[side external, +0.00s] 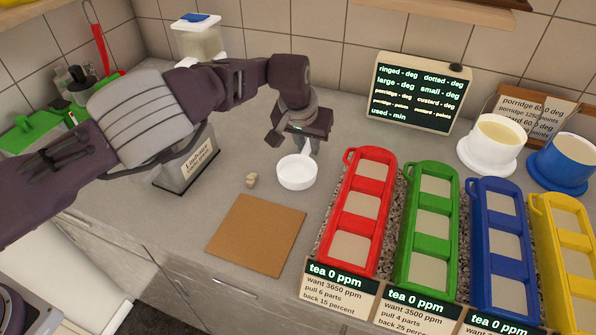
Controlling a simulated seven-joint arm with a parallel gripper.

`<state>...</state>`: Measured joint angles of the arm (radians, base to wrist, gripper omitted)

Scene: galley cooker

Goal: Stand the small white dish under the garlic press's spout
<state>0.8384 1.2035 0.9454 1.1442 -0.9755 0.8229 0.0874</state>
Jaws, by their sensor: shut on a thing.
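The small white dish (296,175) is round and shallow, and it sits upright just below my gripper (307,147). My gripper points down and is shut on the dish's far rim. I cannot tell whether the dish touches the counter or hangs slightly above it. I cannot make out a garlic press or its spout. A grey box-like thing with a lettered label (188,165) stands to the left, partly hidden behind my arm.
Small pale pieces (252,181) lie left of the dish. A brown board (257,234) lies in front. A red three-part holder (358,212) stands close on the right, with green (432,215) and blue (499,230) ones beyond. A dark sign (417,93) stands behind.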

